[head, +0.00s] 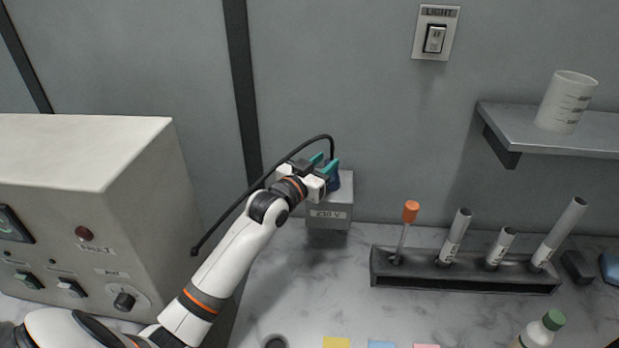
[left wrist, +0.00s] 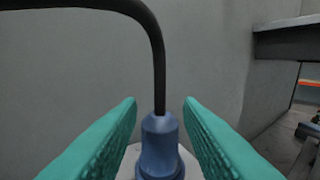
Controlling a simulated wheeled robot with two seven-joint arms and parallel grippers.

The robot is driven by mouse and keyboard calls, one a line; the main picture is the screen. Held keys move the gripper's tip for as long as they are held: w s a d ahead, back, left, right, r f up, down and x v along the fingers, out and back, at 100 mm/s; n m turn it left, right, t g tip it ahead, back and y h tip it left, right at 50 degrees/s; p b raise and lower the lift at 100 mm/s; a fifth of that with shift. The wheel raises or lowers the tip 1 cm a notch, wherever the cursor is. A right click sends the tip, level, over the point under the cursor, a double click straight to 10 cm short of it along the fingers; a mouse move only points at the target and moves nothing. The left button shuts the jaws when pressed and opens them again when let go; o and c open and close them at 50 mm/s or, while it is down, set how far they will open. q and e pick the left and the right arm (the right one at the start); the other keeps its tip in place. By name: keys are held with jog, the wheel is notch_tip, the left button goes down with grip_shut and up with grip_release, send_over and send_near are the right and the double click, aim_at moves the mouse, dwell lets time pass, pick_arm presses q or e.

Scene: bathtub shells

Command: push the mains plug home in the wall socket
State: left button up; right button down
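The blue mains plug (head: 334,182) stands upright at the top of the grey wall socket box marked 230 V (head: 330,214). Its black cable (head: 232,210) arches up and back down to the left. My left gripper (head: 325,163) is at the plug, with its teal fingers apart. In the left wrist view the plug (left wrist: 160,146) is between the fingers of my left gripper (left wrist: 160,115), with a gap on each side. A pale surface shows behind the plug's base. How deep the plug sits is hidden. My right gripper is not in view.
A cream control cabinet (head: 100,160) stands at the left. A dark rack (head: 465,277) with several tubes is on the counter right of the socket. A shelf (head: 545,130) with a white beaker (head: 566,102) is on the right wall. A light switch (head: 435,38) is above.

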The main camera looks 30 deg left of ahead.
pick_arm(q)
jog(key=s+b, duration=0.1)
jog(key=s, duration=0.5)
jog(key=shift+s+a, duration=0.25)
jog(key=shift+s, duration=0.1)
